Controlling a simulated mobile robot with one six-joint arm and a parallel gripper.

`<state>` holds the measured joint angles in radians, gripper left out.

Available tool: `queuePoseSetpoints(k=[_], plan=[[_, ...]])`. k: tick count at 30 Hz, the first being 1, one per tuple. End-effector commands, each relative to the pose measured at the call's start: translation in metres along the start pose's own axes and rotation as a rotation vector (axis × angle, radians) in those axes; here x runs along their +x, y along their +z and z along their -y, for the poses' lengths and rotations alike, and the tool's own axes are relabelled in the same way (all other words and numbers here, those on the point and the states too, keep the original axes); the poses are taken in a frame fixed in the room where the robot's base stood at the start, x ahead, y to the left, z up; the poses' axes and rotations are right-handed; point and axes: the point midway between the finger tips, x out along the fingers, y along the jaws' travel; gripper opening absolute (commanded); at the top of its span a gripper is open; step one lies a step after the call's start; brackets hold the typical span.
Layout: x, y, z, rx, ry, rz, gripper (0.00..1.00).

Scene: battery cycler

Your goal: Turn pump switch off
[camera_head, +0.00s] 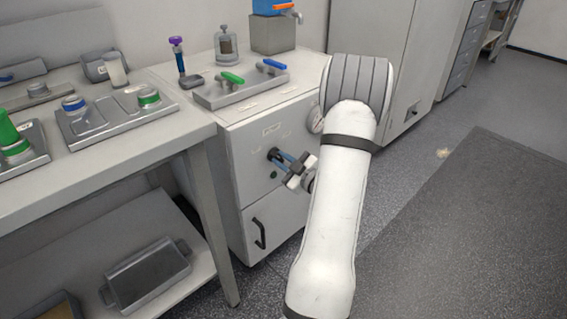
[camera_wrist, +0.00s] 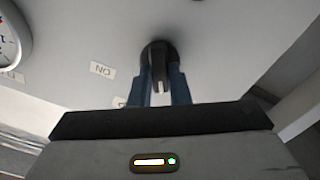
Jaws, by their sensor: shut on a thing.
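The pump switch is a black rotary knob (camera_wrist: 158,58) on the front of a white cabinet (camera_head: 239,147). In the wrist view it sits between the two blue fingers of my gripper (camera_wrist: 164,88), which is shut on it. A label reading "ON" (camera_wrist: 102,69) shows upside down to the left of the knob, and another label is partly hidden by my gripper. In the head view my gripper (camera_head: 283,160) reaches the cabinet front, and the fingers cover most of the knob there. A small light marking shows on the knob's face.
A round gauge (camera_head: 315,121) is on the cabinet front, right of the knob. Valves with green levers (camera_head: 232,77) and blue levers (camera_head: 273,64) stand on top.

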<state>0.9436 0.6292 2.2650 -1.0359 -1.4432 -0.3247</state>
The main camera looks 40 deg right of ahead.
Motion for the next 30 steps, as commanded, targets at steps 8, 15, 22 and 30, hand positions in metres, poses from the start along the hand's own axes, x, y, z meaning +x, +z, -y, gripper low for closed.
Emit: queuePoseSetpoints(k=[8, 15, 22, 30], plan=[[0.000, 0.000, 0.000, -0.003, -0.001, 0.002, 0.00], [0.000, 0.000, 0.000, -0.002, -0.001, 0.001, 0.29], [0.000, 0.000, 0.000, -0.002, -0.001, 0.000, 0.38], [-0.015, 0.000, -0.001, 0.001, 0.002, 0.003, 0.38]])
